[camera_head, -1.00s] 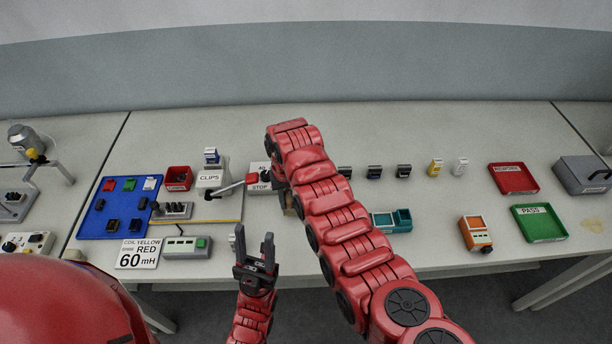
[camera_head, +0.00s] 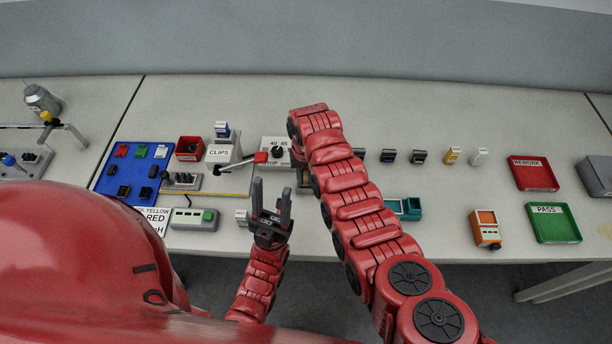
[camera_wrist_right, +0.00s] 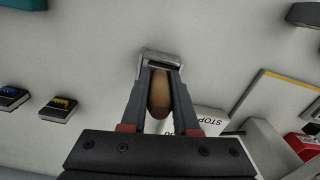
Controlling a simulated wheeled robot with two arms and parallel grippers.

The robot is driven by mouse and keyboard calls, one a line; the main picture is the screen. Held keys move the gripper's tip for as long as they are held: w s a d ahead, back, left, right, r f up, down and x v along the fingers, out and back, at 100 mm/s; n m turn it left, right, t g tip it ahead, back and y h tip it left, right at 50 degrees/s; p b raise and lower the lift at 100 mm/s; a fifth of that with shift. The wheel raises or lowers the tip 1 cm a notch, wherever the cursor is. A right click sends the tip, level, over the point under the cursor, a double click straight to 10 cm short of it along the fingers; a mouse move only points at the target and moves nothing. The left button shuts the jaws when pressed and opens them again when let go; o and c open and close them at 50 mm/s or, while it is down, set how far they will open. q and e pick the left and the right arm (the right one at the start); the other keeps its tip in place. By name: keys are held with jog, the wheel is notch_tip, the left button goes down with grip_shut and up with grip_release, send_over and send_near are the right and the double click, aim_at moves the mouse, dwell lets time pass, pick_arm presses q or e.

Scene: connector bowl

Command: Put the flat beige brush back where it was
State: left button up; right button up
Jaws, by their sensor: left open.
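In the right wrist view a brown, rounded handle (camera_wrist_right: 160,94) lies between the fingers of my right gripper (camera_wrist_right: 161,80), with a grey metal-looking block (camera_wrist_right: 160,57) at the fingertips. I take this to be the brush; its bristles cannot be made out. The fingers sit close along both sides of the handle. In the head view my right arm covers most of this gripper, above the table right of the dial box.
A blue tray (camera_head: 112,182) is further left. A teal bin (camera_head: 410,208), orange meter (camera_head: 486,228), REWORK tray (camera_head: 534,173) and PASS tray (camera_head: 553,223) are right.

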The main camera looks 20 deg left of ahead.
jog(key=o, duration=0.4)
jog(key=shift+w+d+f, duration=0.1)
jog(key=shift+r+p, duration=0.35)
jog(key=shift+p, duration=0.05)
jog(key=shift+w+r+b, duration=0.1)
jog(key=shift+r+b, duration=0.05)
jog(key=shift+b, duration=0.2)
notch_tip(320, 180, up, 4)
jog(key=shift+w+r+b, duration=0.1)
jog(key=shift+b, duration=0.85)
notch_tip(320, 180, up, 6)
jog(key=p, duration=0.2)
jog(key=shift+r+p, duration=0.1)
jog(key=shift+p, duration=0.25)
jog(key=shift+s+r+p, duration=0.2)
jog(key=shift+r+p, duration=0.3)
jog(key=shift+r, duration=0.15)
